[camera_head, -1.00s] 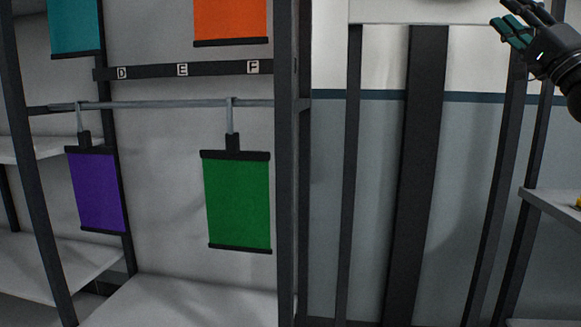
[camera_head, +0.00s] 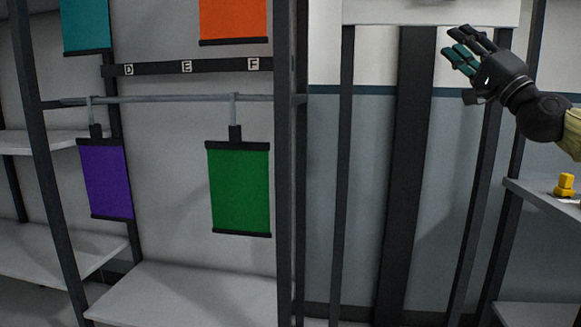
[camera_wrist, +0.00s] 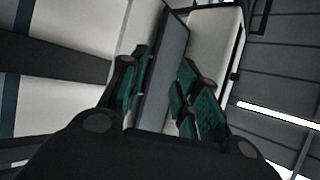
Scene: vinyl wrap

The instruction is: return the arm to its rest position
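My gripper (camera_head: 462,50) is at the upper right of the head view, with its dark fingers and teal pads pointing up and left. It is in free air in front of the grey wall and the dark uprights, apart from the rack. In the wrist view my gripper (camera_wrist: 160,95) shows two sets of teal-padded fingers with a clear gap between them. Nothing is held in the gap; only background shows through it.
A rack at left holds hanging purple (camera_head: 106,180), green (camera_head: 240,190), teal (camera_head: 86,25) and orange (camera_head: 233,20) sheets. A label strip (camera_head: 150,68) reads D, E, F. A shelf (camera_head: 540,196) at right bears a yellow object (camera_head: 564,186). Dark uprights (camera_head: 405,180) stand mid-view.

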